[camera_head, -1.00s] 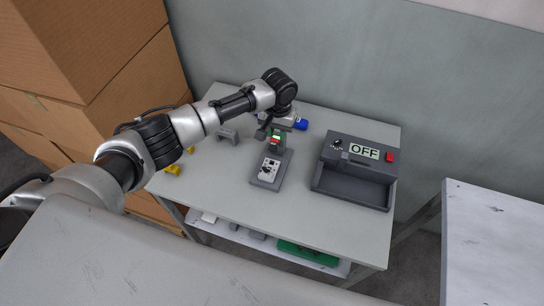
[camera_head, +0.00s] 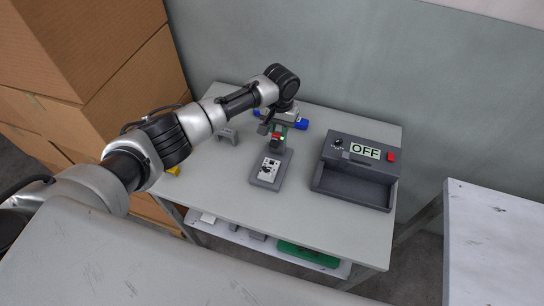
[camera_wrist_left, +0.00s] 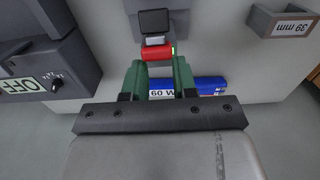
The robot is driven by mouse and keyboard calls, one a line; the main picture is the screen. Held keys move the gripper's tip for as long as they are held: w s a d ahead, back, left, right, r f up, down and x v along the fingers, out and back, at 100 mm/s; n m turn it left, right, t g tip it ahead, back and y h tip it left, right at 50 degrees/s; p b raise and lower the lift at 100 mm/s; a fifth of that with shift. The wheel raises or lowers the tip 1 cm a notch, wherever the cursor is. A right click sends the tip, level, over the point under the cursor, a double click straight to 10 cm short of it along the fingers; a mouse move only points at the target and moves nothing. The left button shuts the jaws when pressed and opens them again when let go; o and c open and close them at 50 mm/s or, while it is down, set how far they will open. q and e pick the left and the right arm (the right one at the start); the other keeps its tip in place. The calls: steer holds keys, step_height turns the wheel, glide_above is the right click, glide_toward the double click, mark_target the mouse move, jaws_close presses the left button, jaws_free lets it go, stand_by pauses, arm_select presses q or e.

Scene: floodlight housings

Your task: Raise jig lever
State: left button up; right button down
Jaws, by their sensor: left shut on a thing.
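The jig (camera_head: 268,170) is a small grey block with a pale, dark-marked top panel, standing mid-table in the head view. A red bar, which looks like its lever handle (camera_wrist_left: 157,52), shows at the fingertips in the left wrist view, with a small green light at its right end. My left gripper (camera_head: 276,139) is over the far end of the jig, reaching down. Its two green fingers (camera_wrist_left: 158,76) are shut on the red handle. The fingers and wrist hide much of the lever, so its exact angle is unclear. My right gripper is in neither view.
A grey box (camera_head: 352,190) labelled OFF, with a red button, stands right of the jig. A blue-ended piece (camera_head: 300,124) lies behind the gripper. The table front is clear. Cardboard boxes (camera_head: 90,60) are stacked left.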

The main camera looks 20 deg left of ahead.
arm_select(q)
steer(key=shift+w, duration=0.15)
steer(key=shift+w+f, duration=0.1)
steer(key=shift+w, duration=0.05)
steer(key=shift+w+b, duration=0.1)
steer(key=shift+b, duration=0.2)
jaws_close()
steer(key=shift+w, duration=0.1)
steer(key=shift+o, duration=1.7)
jaws_free()
